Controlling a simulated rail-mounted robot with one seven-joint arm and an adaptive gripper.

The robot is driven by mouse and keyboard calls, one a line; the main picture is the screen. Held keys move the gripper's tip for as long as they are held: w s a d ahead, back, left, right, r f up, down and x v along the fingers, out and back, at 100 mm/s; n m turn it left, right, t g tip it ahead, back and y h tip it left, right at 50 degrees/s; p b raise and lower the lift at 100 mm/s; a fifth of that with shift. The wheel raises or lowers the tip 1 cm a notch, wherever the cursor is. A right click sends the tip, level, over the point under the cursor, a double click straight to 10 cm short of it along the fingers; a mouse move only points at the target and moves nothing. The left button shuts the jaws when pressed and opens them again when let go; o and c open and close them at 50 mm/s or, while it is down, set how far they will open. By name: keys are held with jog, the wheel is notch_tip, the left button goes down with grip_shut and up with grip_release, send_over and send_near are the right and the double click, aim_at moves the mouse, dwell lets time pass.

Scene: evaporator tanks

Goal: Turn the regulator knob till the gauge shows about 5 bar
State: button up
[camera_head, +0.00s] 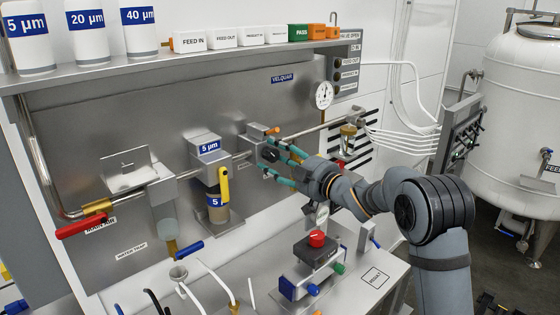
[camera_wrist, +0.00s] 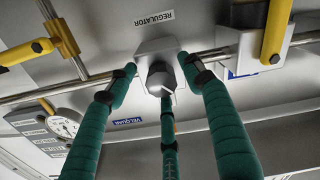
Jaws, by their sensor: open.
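The regulator knob (camera_wrist: 159,80) is dark grey and sits on a light grey housing on the pipe, below the REGULATOR label in the wrist view. In the head view the dark knob (camera_head: 268,155) is partly covered by my fingers. My gripper (camera_wrist: 160,76) has teal fingers, spread open around the knob; two tips lie either side of it and a third lies below it in that view. I cannot tell whether any finger touches it. The round white gauge (camera_head: 323,95) is on the panel; it also shows in the wrist view (camera_wrist: 65,124). Its needle is too small to read surely.
A yellow-handled valve (camera_head: 224,184) on the 5 µm filter stands left of the regulator. The pipe (camera_head: 310,132) runs on to the right. A red-handled valve (camera_head: 85,228) is at far left. A red button box (camera_head: 317,242) stands on the bench below my arm.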

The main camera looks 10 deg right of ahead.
jog(key=v, duration=1.2)
jog(key=shift+w, duration=0.15)
jog(key=x, duration=1.2)
jog(key=shift+a, duration=0.1)
jog(key=shift+r+p, duration=0.15)
jog(key=shift+p, duration=0.3)
jog(key=shift+m, duration=0.3)
jog(key=shift+f+b, duration=0.2)
jog(key=shift+b, duration=0.15)
